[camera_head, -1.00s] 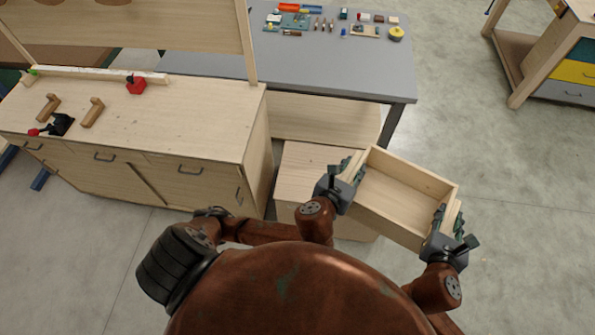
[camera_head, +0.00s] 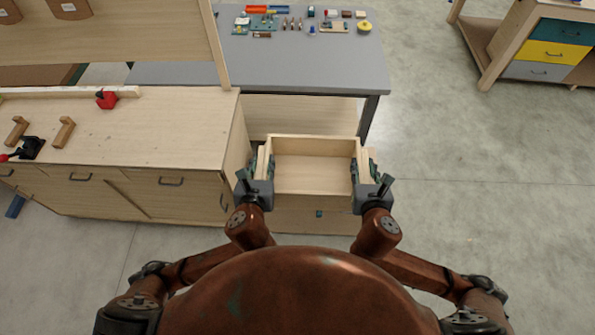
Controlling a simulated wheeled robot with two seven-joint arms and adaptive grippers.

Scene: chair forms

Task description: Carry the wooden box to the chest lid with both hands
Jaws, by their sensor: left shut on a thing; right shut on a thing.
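The open-topped wooden box (camera_head: 314,178) is level and square to me in the head view, with its empty inside showing. My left gripper (camera_head: 257,170) is shut on the box's left side. My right gripper (camera_head: 365,172) is shut on its right side. The pale wooden chest (camera_head: 300,219) is directly below the box in the picture, with a small dark latch on its front. The box hides most of the chest lid. I cannot tell whether the box touches the lid or hangs above it.
A wooden workbench (camera_head: 150,130) with drawers stands close on the left. A grey table (camera_head: 300,65) with small tools and parts stands behind the chest. A cabinet with coloured drawers (camera_head: 553,52) is at the far right. The floor (camera_head: 480,200) on the right is clear.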

